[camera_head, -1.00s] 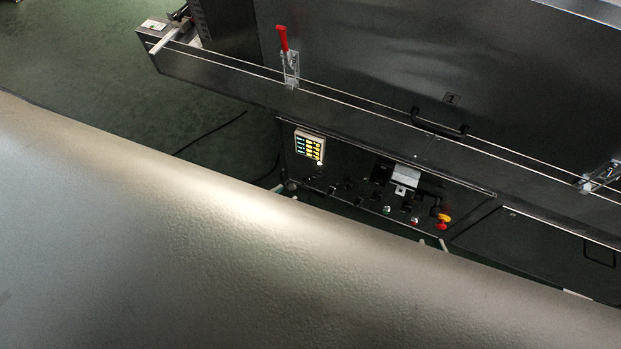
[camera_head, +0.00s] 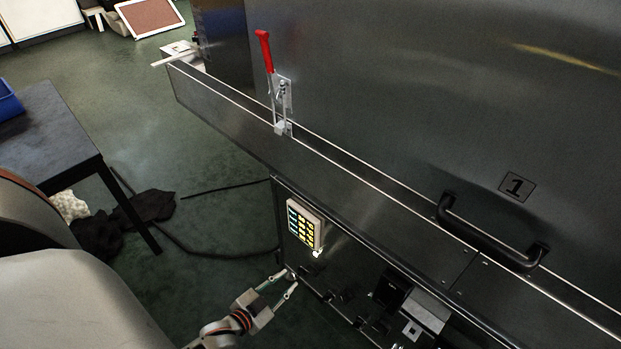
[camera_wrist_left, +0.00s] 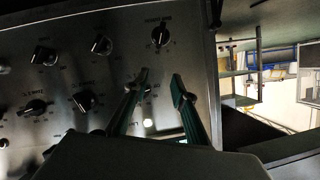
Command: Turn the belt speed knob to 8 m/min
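The control panel (camera_head: 345,290) is a dark face below the machine's ledge, with several black knobs. In the left wrist view it shows black knobs with pale pointers and scales, among them a top knob (camera_wrist_left: 160,36), a second knob (camera_wrist_left: 101,45) and a lower knob (camera_wrist_left: 84,101). The labels are too small to read surely, so I cannot tell which is belt speed or its setting. My left gripper (camera_head: 282,284) is open at the panel's left edge. In the wrist view its fingers (camera_wrist_left: 161,84) stand apart below the top knob, near a small partly hidden fitting. My right gripper is not in view.
A lit display (camera_head: 305,225) sits on the panel's upper left. Above are the ledge, a red-handled clamp (camera_head: 265,52) and a black door handle (camera_head: 490,235). A dark table (camera_head: 50,135) stands left.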

